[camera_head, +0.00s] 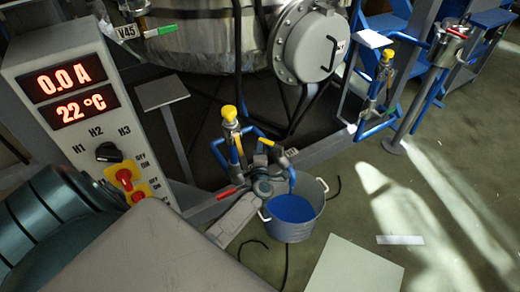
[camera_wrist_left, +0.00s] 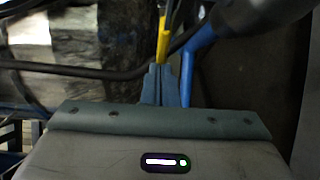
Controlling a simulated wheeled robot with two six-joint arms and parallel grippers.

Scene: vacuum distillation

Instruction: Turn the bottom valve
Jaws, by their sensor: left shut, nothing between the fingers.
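The wrist view shows a narrow yellow handle (camera_wrist_left: 163,46), which I take to be the bottom valve's, just beyond my left gripper's fingertips. My left gripper (camera_wrist_left: 160,70) is shut with nothing between its fingers. The tips are at or very close to the handle's lower end; I cannot tell whether they touch. In the head view my left gripper (camera_head: 272,154) is beside the blue pipework (camera_head: 219,151) below the vessel, above the bucket. A small yellow part (camera_head: 266,142) shows by the gripper there. My arm partly hides the valve. My right gripper is not in view.
A metal bucket (camera_head: 312,220) with blue contents stands on the floor under the pipework. A yellow-capped fitting (camera_head: 229,113) rises left of the gripper. The control panel (camera_head: 60,60) is at the left. Dark hoses and a frame beam are close by. Open floor lies to the right.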

